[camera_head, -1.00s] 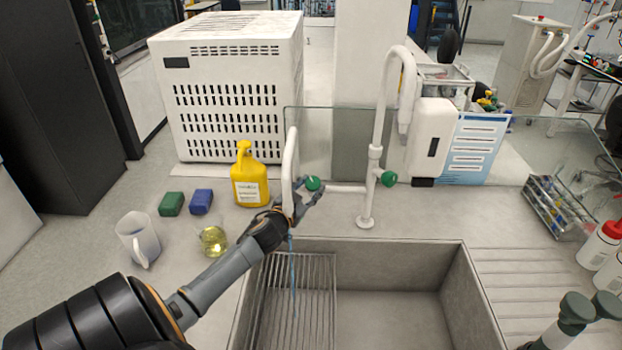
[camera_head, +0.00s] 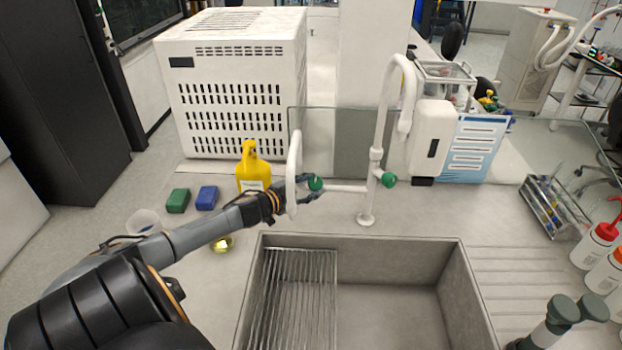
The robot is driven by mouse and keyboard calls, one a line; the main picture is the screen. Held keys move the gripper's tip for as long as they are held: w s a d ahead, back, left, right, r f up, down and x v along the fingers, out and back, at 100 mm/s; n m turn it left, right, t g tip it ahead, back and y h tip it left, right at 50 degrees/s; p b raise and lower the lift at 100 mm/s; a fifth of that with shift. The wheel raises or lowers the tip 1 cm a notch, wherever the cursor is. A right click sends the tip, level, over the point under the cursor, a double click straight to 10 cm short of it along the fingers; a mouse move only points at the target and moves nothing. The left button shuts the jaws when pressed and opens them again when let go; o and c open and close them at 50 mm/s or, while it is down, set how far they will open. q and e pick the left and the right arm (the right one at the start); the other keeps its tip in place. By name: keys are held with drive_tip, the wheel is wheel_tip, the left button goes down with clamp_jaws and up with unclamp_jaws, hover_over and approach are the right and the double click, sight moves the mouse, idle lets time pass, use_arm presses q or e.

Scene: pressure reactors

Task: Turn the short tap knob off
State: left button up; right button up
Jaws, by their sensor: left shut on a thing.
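The short tap has a white curved spout (camera_head: 294,160) and a green knob (camera_head: 315,184) at its right side, at the back left of the sink. My left gripper (camera_head: 308,194) reaches in from the left, behind the spout, and is shut on the green knob. The fingers partly hide the knob's surroundings. No stream shows below the short spout. A tall white tap (camera_head: 379,130) with its own green knob (camera_head: 389,180) stands to the right, untouched.
A yellow bottle (camera_head: 249,165) stands behind my left arm. A beaker (camera_head: 143,222) and a flask with yellow liquid (camera_head: 222,244) are partly hidden by the arm. The sink (camera_head: 400,242) holds a wire rack (camera_head: 295,300) at left. Bottles (camera_head: 597,246) stand at right.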

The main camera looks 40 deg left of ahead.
use_arm(q)
drive_tip(key=o, duration=1.1)
drive_tip(key=shift+o, duration=0.2)
drive_tip(key=v, duration=1.2)
